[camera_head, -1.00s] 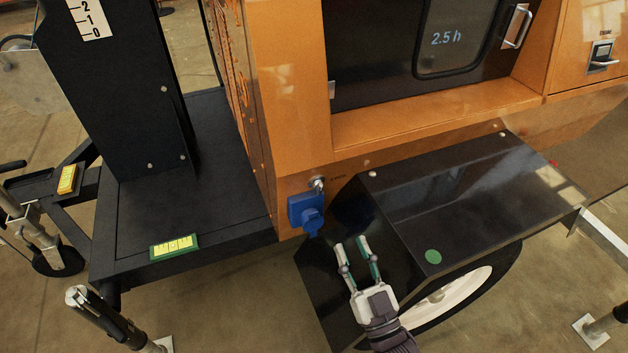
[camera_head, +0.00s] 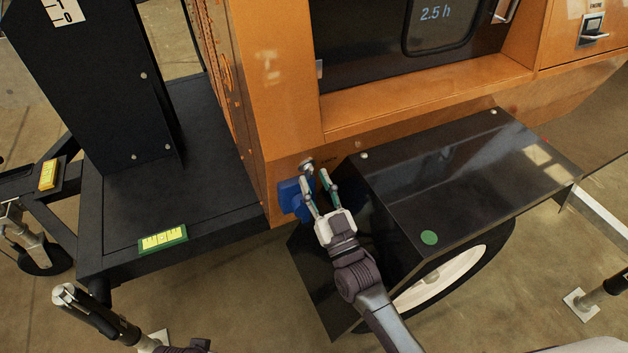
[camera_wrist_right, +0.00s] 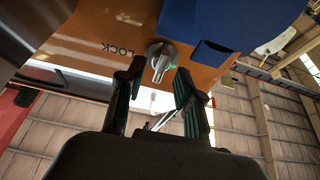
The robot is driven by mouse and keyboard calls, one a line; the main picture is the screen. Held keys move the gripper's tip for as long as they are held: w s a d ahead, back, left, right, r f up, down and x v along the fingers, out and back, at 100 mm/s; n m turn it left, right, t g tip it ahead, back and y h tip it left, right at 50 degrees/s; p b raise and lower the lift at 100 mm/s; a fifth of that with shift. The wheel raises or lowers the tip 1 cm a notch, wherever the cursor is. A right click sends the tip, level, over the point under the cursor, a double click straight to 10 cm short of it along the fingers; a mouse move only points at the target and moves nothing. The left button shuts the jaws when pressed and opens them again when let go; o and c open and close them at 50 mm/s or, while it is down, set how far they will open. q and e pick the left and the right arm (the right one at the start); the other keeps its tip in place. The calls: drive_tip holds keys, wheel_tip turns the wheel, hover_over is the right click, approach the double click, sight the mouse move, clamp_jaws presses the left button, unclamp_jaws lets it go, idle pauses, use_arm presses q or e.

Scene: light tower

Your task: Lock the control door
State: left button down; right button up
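The control door (camera_head: 375,70) is a dark panel in the orange body, with a window reading "2.5 h" and a silver handle (camera_head: 507,8) at its right; it looks closed. A silver lock knob (camera_head: 307,165) sits on the orange wall below the door's left end. In the right wrist view the knob (camera_wrist_right: 161,58) is beside upside-down "LOCK" lettering (camera_wrist_right: 122,48). My right gripper (camera_head: 312,177) is open, its fingertips just below the knob. In the right wrist view the knob shows between and beyond the spread fingers (camera_wrist_right: 160,72); contact cannot be told. My left gripper's fingers are not visible.
A blue socket box (camera_head: 290,197) is just left of and below the knob, partly behind my right gripper. The black fender (camera_head: 460,175) is close to the right, above a wheel. A black platform (camera_head: 150,215) with a mast is at left.

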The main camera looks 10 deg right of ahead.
drive_tip(key=shift+w+a+r, duration=0.15)
drive_tip(key=shift+w+r, duration=0.05)
drive_tip(key=shift+w, duration=0.3)
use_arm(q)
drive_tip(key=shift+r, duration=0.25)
use_arm(e)
clamp_jaws()
